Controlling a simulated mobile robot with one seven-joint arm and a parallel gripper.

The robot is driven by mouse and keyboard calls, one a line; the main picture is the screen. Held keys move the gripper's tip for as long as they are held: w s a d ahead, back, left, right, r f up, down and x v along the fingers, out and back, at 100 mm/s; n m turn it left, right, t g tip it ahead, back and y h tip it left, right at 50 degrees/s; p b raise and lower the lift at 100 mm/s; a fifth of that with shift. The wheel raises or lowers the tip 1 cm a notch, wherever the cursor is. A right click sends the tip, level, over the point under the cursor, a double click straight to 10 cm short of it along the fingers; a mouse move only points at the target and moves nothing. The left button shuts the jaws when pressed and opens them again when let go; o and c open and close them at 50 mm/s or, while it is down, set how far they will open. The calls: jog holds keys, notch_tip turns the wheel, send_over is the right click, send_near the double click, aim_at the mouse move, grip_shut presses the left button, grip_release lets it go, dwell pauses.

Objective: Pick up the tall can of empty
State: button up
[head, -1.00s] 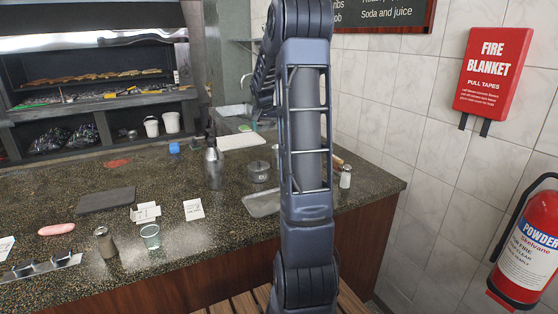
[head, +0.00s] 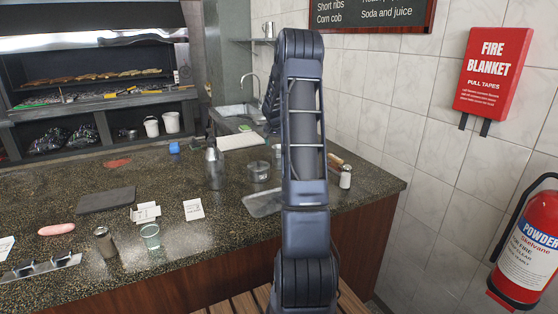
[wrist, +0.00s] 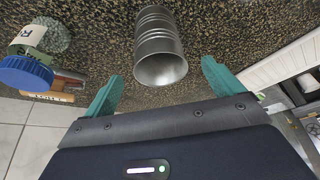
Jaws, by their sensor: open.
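A tall, ribbed, silver metal can (wrist: 158,48) is at the top middle of the wrist view, over the speckled dark counter. Its round open mouth faces the camera and its inside looks empty. My gripper (wrist: 160,86) is open, with one teal finger on each side below the can in the picture. A gap shows between each finger and the can, and nothing is held. In the head view, I cannot make out the can or my gripper; my arm covers the middle of the counter.
A blue-lidded container (wrist: 27,74) and wooden-looking blocks (wrist: 62,88) are left of the gripper. A white board (wrist: 280,60) is to the right. In the head view, a steel bottle (head: 214,165), a small metal cup (head: 259,171), a metal tray (head: 262,203) and a shaker (head: 345,176) are near my arm.

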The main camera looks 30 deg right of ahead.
jog(key=shift+x, duration=2.85)
jog(key=c, duration=1.1)
jog(key=shift+r, duration=0.1)
